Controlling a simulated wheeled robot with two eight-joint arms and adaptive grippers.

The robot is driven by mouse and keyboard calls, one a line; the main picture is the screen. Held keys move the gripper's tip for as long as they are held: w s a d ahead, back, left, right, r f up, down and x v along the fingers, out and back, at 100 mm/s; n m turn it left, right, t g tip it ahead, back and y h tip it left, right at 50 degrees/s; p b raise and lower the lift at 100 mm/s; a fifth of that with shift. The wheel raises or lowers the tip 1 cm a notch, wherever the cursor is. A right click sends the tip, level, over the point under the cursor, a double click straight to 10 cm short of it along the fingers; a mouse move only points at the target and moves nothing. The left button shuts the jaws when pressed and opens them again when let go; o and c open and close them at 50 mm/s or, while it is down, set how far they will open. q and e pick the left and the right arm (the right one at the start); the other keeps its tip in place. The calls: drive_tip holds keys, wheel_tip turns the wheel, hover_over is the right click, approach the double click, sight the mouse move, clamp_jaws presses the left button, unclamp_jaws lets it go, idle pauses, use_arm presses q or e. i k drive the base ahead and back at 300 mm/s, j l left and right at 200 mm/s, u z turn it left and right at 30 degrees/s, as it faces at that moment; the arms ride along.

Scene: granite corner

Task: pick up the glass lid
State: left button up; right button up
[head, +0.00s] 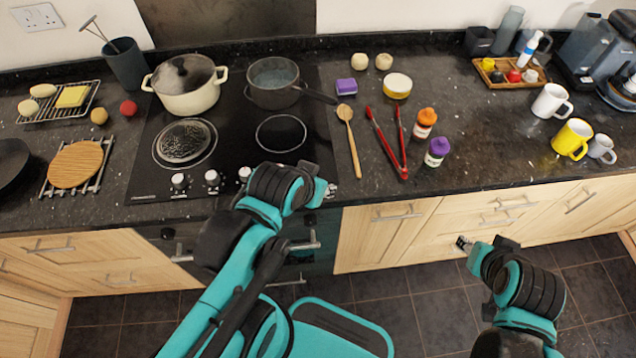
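A grey, see-through lid with a dark knob (184,70), which looks like the glass lid, sits on the cream two-handled pot (190,100) at the back left of the hob. My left gripper (330,190) is at the counter's front edge, right of the hob knobs and well apart from the lid. My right gripper (463,243) is low in front of the drawers at the right, far from the lid. Both grippers are small and mostly hidden by their wrists, so I cannot tell how their fingers stand. I see nothing held in either.
An open grey saucepan (274,88) stands right of the pot, its handle pointing right. A dark patterned disc (184,142) lies on the front left burner. A utensil pot (126,65) stands left.

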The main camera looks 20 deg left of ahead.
sight(182, 142)
drive_tip(key=u, duration=1.95)
